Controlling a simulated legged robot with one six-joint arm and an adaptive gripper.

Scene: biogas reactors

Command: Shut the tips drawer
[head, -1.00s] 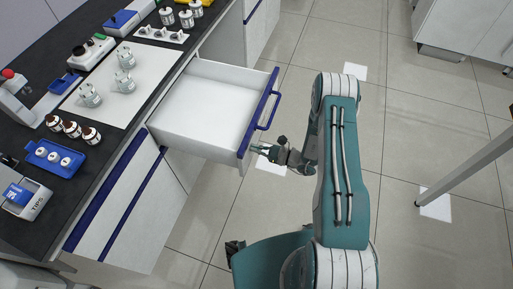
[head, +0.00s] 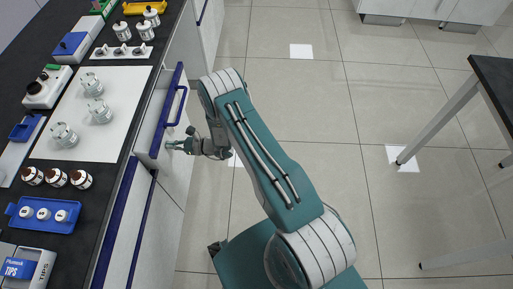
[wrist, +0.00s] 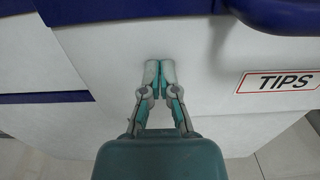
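The tips drawer (head: 150,122) is in the head view at the left, in the white cabinet under the bench. It stands open by a narrow gap, with a strip of its white inside showing. Its blue handle (head: 180,106) faces the aisle. In the wrist view the white drawer front (wrist: 215,65) carries a TIPS label (wrist: 284,82), with the blue handle (wrist: 285,14) above. My gripper (wrist: 159,68) is shut and empty, its fingertips together at the drawer front, below and left of the handle. It also shows in the head view (head: 172,146). I cannot tell if the tips touch the front.
The dark bench top (head: 98,190) holds glassware on a white mat (head: 120,84), brown bottles (head: 56,178) and a blue tray (head: 45,213). The tiled floor (head: 295,115) on the right is clear up to another table (head: 492,75).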

